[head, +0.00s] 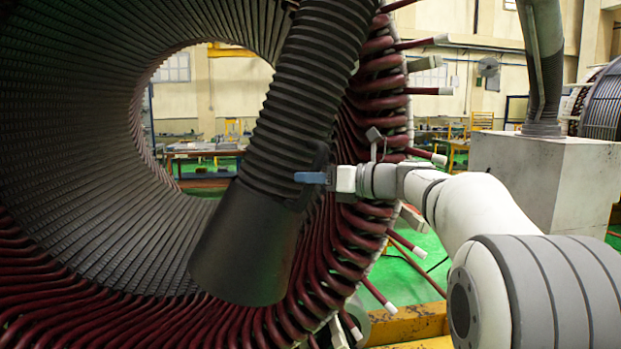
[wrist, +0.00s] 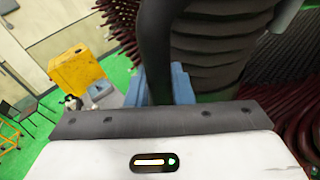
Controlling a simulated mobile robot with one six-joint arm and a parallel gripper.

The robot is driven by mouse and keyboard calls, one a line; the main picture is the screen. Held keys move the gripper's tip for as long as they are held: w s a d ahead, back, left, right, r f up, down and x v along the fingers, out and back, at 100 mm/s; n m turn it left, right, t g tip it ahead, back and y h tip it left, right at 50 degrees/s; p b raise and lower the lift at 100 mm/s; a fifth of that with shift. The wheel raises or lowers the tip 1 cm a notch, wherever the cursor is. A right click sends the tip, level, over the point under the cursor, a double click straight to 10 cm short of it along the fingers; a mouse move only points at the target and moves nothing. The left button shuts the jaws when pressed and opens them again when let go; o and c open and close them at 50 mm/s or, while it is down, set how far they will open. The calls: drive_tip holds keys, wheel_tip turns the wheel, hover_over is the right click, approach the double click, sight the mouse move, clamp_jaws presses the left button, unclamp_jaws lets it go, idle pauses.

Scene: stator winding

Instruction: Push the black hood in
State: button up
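The black hood (head: 245,248) is a smooth, slightly flared cylinder at the lower end of a ribbed black hose (head: 315,85). It hangs tilted in front of the stator's opening, its lower end toward the lower left. A dark handle on its right side shows in the wrist view as a black bar (wrist: 155,50). My gripper (head: 312,178) comes from the right with its blue fingers at this handle. In the wrist view, my gripper (wrist: 158,85) has a finger on each side of the bar, seemingly touching it. The fingertips are partly hidden.
The stator (head: 100,150) fills the left, with dark red winding ends (head: 340,235) close behind the hood and gripper. Red leads with white tips (head: 430,91) stick out to the right. A yellow beam (head: 410,325) lies below. A grey block (head: 545,175) stands at right.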

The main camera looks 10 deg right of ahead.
drive_tip(key=o, duration=0.4)
drive_tip(key=b+v, duration=0.1)
drive_tip(key=v, duration=0.6)
drive_tip(key=shift+s+d, duration=0.25)
drive_tip(key=shift+d, duration=0.1)
